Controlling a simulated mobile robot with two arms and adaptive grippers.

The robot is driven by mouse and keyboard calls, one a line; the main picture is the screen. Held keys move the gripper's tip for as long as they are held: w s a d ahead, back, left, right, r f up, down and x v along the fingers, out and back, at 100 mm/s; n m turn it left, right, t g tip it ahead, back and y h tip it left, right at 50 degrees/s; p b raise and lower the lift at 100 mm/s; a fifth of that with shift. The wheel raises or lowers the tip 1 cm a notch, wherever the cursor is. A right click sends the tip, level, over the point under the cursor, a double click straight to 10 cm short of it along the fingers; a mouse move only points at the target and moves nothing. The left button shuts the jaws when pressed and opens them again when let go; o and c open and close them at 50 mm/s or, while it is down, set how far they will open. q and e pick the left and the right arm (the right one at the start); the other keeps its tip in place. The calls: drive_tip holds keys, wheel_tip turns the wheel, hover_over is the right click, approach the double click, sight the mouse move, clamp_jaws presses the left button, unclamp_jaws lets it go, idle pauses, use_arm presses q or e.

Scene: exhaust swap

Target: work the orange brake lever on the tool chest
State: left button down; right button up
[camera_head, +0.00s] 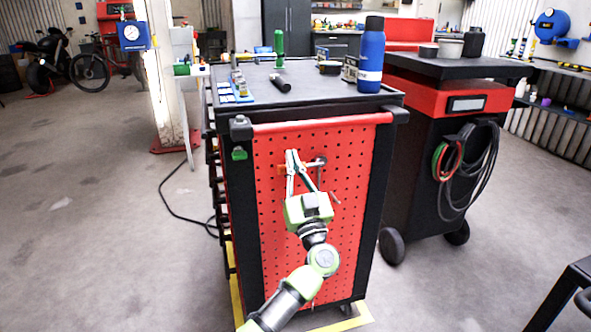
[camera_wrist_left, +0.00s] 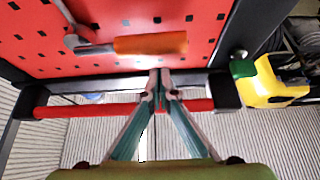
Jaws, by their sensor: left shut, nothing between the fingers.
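The orange brake lever (camera_wrist_left: 150,43) is on the red perforated side panel of the tool chest (camera_head: 345,190). In the left wrist view it lies nearly level, its orange grip towards the middle and its grey pivot to the left. My left gripper is shut and empty. Its fingertips, seen in the left wrist view (camera_wrist_left: 160,76), are close to the grip, between it and the red bar, apparently apart from it. My right gripper is not in view.
A red push bar (camera_head: 322,120) runs along the chest's top edge. A blue bottle (camera_head: 371,55) and a green-handled tool (camera_head: 279,45) are on top. A black-and-red cart (camera_head: 440,110) stands at the right. The floor at the left is mostly open.

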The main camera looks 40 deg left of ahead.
use_arm(q)
wheel_tip(320, 180, down, 2)
drive_tip(key=shift+w+a+f+b, duration=0.15)
drive_tip(key=shift+f+b, duration=0.05)
drive_tip(key=shift+b, duration=0.25)
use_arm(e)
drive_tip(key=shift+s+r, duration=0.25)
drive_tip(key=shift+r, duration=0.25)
use_arm(q)
drive_tip(key=shift+f, duration=0.1)
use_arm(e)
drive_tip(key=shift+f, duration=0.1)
